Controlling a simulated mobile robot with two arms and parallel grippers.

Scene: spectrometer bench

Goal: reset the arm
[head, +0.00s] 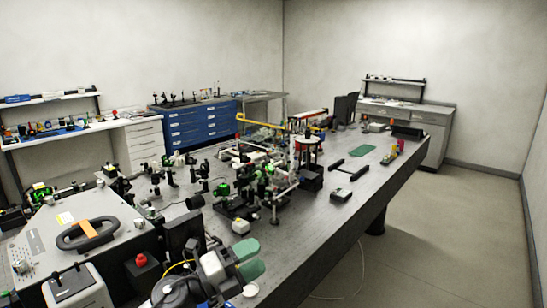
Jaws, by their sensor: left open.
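My left gripper (249,260) shows at the bottom of the head view, at the near end of the optical bench. My left arm comes in from the bottom left. The gripper is over or beside the near right edge of the bench; its height above the top I cannot tell. My right gripper is not in view.
The long dark bench (335,213) holds many optical mounts. A grey box (40,243) with a black-and-orange handle stands at the near left. Blue drawers (195,125) stand at the back. Bare floor (450,235) lies to the right.

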